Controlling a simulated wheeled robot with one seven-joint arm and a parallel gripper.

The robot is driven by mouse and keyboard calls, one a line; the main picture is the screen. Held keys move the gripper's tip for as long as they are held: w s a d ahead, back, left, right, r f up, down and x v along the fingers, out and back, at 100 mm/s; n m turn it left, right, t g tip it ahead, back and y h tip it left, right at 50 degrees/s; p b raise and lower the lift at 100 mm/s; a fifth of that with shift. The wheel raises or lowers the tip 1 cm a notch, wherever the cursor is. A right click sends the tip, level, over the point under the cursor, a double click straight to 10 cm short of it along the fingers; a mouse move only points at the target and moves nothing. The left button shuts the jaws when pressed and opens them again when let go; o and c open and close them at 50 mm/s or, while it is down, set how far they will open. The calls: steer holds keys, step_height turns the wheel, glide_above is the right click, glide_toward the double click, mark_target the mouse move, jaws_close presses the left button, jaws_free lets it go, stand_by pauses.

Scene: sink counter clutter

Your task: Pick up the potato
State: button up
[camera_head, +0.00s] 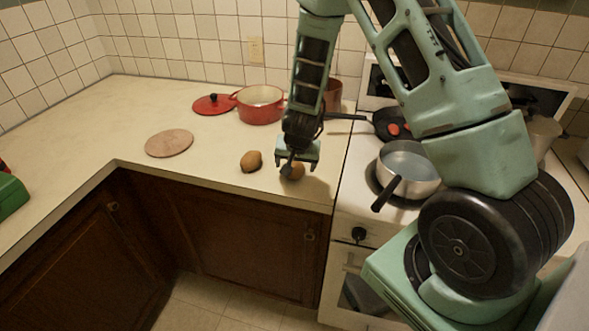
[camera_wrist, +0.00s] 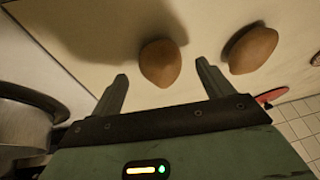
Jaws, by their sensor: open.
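Two brown, rounded things that look like potatoes lie on the counter (camera_head: 100,116) near its front edge. The left potato (camera_head: 251,161) is in plain view, clear of my gripper. The right potato (camera_head: 297,171) is partly hidden behind my gripper (camera_head: 297,168) in the head view. In the wrist view, one potato (camera_wrist: 161,63) lies ahead of the gap between the two fingers (camera_wrist: 160,88), and the other potato (camera_wrist: 252,49) lies beyond the right finger. My gripper is open and empty, pointing down. I cannot tell its exact height above the counter.
A round pinkish board (camera_head: 169,143) lies to the left. A red pot (camera_head: 261,104) and a red lid (camera_head: 214,104) are at the back. The stove with a saucepan (camera_head: 408,171) and a dark pan (camera_head: 392,124) is on the right.

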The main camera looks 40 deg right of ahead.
steer(key=shift+x, duration=1.3)
steer(key=c, duration=1.2)
steer(key=shift+o, duration=0.2)
